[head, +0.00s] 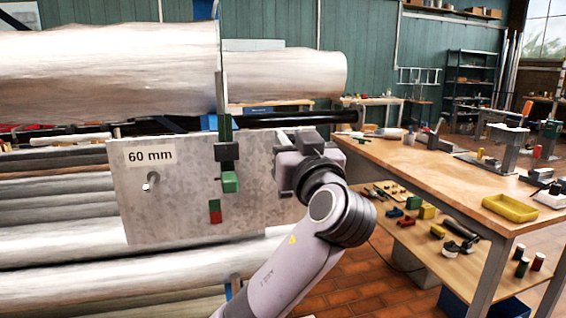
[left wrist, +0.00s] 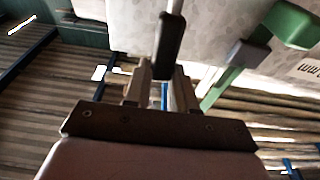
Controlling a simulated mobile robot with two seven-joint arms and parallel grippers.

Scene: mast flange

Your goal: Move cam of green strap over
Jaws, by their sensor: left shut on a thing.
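A green strap (head: 225,128) runs down over the upper edge of a grey metal plate (head: 180,215) marked "60 mm". Its green cam (head: 230,182) sits at the plate's face below a dark buckle (head: 227,152). The cam also shows at upper right in the left wrist view (left wrist: 290,24), apart from my fingers. My left gripper (head: 281,150) is right of the cam, close to the plate. In the left wrist view its fingers (left wrist: 158,90) are shut at the black grip (left wrist: 168,45) of a thin rod; the contact is partly hidden. My right gripper is out of view.
A long black bar (head: 300,118) crosses above my left gripper. A red-and-green tab (head: 215,212) is on the plate. A wooden workbench (head: 430,165) stands close on the right.

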